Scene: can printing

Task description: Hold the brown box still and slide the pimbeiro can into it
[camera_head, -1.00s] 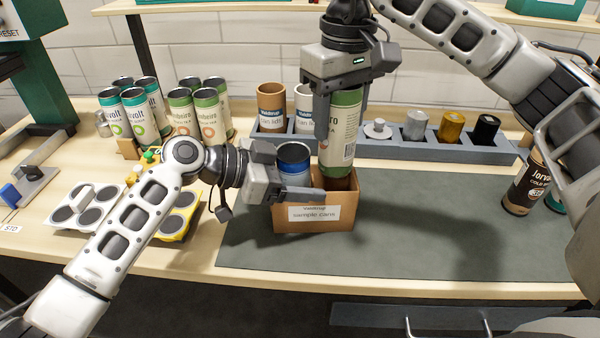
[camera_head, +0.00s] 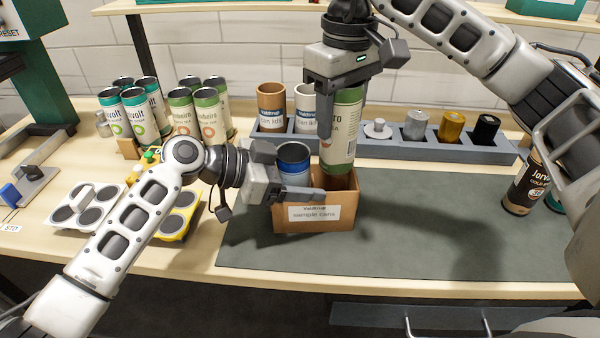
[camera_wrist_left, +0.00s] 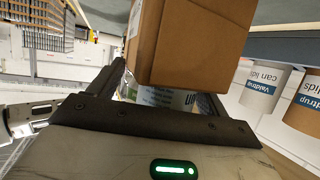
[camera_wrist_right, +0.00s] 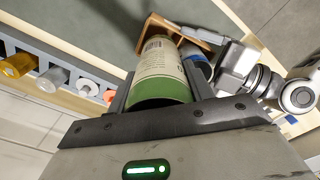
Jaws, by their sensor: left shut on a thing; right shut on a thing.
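The brown box (camera_head: 345,212), labelled "sample cans", stands on the dark mat. A blue and white can (camera_head: 294,168) sits in its left part. My left gripper (camera_head: 300,188) is shut on the box at its left side; the box also fills the upper middle of the left wrist view (camera_wrist_left: 195,40). The green and cream pimbeiro can (camera_head: 341,138) is upright, its lower end inside the right part of the box. My right gripper (camera_head: 345,100) is shut on its upper part from above. The can also shows between the fingers in the right wrist view (camera_wrist_right: 158,75). Its bottom is hidden by the box wall.
Several green and teal cans (camera_head: 200,110) stand at the back left. A grey rack (camera_head: 390,148) with lid cups and coloured pieces runs behind the box. A dark can (camera_head: 525,185) stands at right. The mat (camera_head: 430,230) right of the box is clear.

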